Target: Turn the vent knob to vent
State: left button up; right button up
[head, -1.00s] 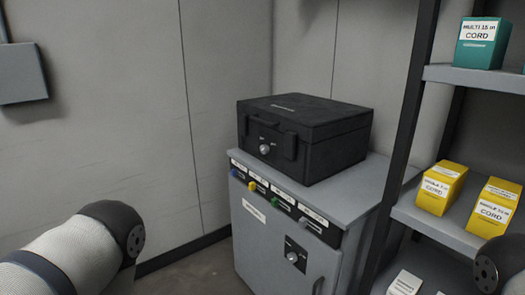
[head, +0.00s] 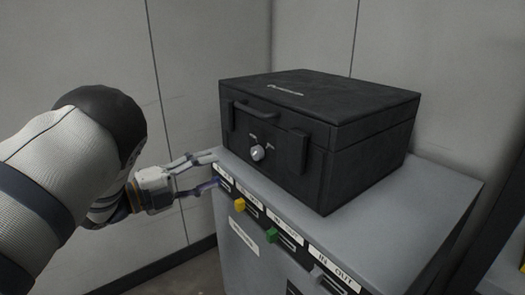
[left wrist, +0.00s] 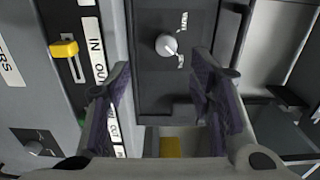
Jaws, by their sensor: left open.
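The vent knob (head: 257,153) is a small round silver knob on the front of a black case (head: 365,115). In the left wrist view the knob (left wrist: 166,45) sits beside a printed label reading VENT, with another small label by its other side. A pale mark on the knob points away from the VENT label. My left gripper (head: 214,171) is open and empty, left of the case front and apart from the knob. In the left wrist view the knob lies beyond and between the spread fingers (left wrist: 163,75). My right gripper is out of view.
The case stands on a grey cabinet (head: 440,190). Its front edge carries a yellow slider (head: 239,205), a green slider (head: 271,236) and IN/OUT labels. Case latches flank the knob. A dark shelf post (head: 497,235) stands at the right.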

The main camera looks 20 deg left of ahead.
aim_at(254, 154)
pick_arm(q)
jog(key=x, duration=0.7)
jog(key=r+x, duration=0.1)
jog(key=x, duration=0.3)
jog(key=shift+s+d+b, duration=0.1)
jog(key=shift+d+b, duration=0.25)
jog(key=shift+d, duration=0.15)
jog(key=shift+r, duration=0.1)
jog(key=c, duration=1.2)
